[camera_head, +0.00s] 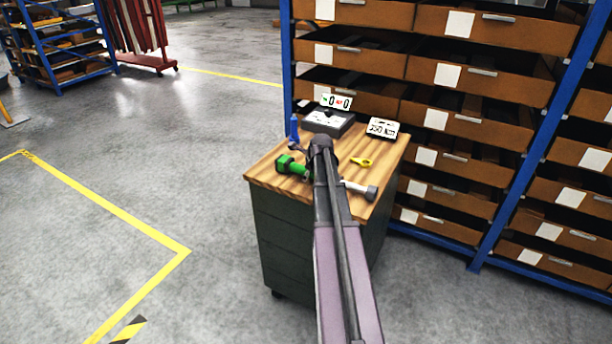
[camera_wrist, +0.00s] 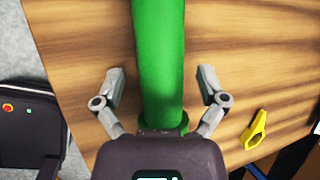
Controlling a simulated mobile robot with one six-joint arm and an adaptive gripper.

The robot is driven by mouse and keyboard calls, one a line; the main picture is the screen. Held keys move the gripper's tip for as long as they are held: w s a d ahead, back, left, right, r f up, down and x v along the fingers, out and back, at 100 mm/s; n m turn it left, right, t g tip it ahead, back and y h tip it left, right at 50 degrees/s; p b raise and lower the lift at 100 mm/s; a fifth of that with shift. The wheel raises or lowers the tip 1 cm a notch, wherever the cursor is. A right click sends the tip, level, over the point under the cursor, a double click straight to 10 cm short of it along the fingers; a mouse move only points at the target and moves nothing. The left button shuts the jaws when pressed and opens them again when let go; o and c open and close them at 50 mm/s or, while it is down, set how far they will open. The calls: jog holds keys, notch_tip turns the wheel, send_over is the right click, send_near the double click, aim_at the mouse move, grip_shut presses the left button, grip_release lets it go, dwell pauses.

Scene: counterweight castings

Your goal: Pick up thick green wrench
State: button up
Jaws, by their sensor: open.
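The thick green wrench (camera_head: 287,165) lies on the wooden top of a small cabinet, left of my arm's end in the head view. Its wide green end shows there, and the rest runs behind my arm. In the wrist view its smooth green shaft (camera_wrist: 158,50) runs from the top edge down to the gripper's palm. My gripper (camera_wrist: 161,79) is open, with one finger on each side of the shaft and a gap of wood showing on both sides. In the head view my arm hides the fingers.
A yellow tool (camera_head: 361,161) lies right of my gripper; the wrist view shows it too (camera_wrist: 257,128). A grey-headed tool (camera_head: 361,189) lies at the front right. A blue tool (camera_head: 294,129), a dark box (camera_head: 328,123) and a "250 Nm" sign (camera_head: 383,128) stand behind. Drawer shelving (camera_head: 470,77) rises behind.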

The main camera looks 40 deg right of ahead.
grip_shut()
dwell(0.3)
jog(key=shift+r, duration=0.2)
jog(key=shift+r+p, duration=1.6)
jog(key=shift+p, duration=0.2)
jog(key=s+d, duration=0.1)
jog(key=s, duration=0.4)
jog(key=s+d+r+p, duration=0.1)
jog(key=s+d, duration=0.1)
jog(key=s, duration=0.3)
jog(key=s+d, duration=0.1)
jog(key=s, duration=0.4)
jog(key=shift+s+d+r, duration=0.15)
jog(key=shift+d+r, duration=0.05)
